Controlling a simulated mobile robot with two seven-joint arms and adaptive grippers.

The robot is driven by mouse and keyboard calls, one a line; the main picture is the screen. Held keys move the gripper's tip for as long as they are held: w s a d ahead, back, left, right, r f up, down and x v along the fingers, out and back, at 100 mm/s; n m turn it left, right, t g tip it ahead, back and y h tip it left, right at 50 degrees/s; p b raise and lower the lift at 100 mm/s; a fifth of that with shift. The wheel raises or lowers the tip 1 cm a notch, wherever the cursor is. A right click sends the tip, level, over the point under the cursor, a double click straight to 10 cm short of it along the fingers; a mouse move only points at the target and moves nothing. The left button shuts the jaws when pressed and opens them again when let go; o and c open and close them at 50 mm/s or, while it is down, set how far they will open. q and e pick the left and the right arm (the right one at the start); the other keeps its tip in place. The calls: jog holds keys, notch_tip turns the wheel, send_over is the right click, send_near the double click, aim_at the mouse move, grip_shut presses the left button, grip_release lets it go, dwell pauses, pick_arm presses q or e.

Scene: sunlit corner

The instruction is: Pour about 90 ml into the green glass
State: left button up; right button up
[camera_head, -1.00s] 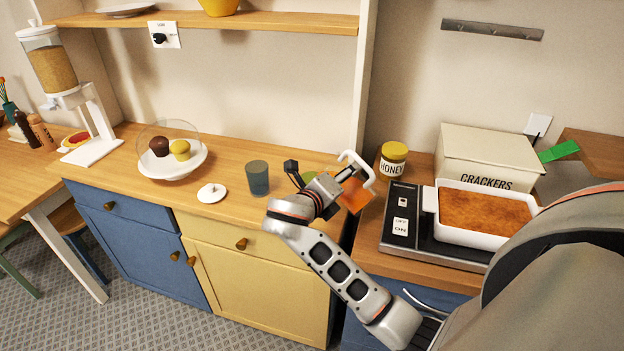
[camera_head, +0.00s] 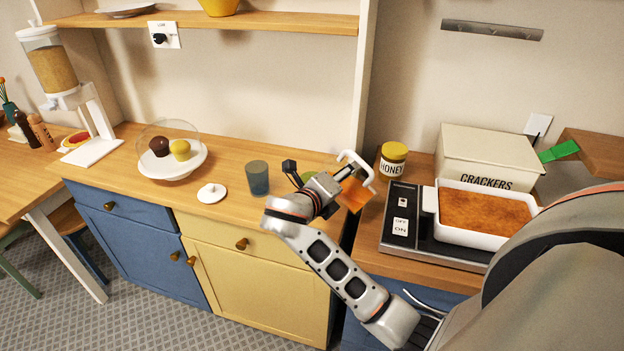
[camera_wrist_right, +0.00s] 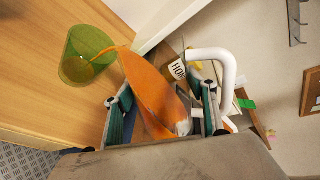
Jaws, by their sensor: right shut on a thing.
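The green glass (camera_wrist_right: 85,58) stands on the wooden counter, with some orange liquid inside. In the head view only a bit of the green glass (camera_head: 309,176) shows behind my right gripper. My right gripper (camera_wrist_right: 165,118) is shut on a jug of orange liquid (camera_wrist_right: 150,85) with a white handle (camera_wrist_right: 228,68). The jug is tilted toward the glass, and an orange stream runs from its lip into the glass. In the head view the jug (camera_head: 355,196) is largely hidden by my right gripper (camera_head: 335,188). My left gripper is out of view.
A blue glass (camera_head: 257,179) and a white lid (camera_head: 211,193) stand left of my gripper. Right are a honey jar (camera_head: 393,160), a crackers box (camera_head: 487,155) and a hot plate (camera_head: 400,228) bearing a baking dish (camera_head: 530,203). A domed muffin plate (camera_head: 185,170) stands farther left.

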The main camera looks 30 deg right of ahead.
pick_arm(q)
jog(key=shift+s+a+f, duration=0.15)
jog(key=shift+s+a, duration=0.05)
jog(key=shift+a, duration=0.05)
pick_arm(e)
jog(key=shift+r, duration=0.25)
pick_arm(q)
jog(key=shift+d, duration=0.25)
pick_arm(e)
jog(key=shift+w+r+n+g, duration=0.1)
jog(key=shift+n+g, duration=0.2)
dwell(0.4)
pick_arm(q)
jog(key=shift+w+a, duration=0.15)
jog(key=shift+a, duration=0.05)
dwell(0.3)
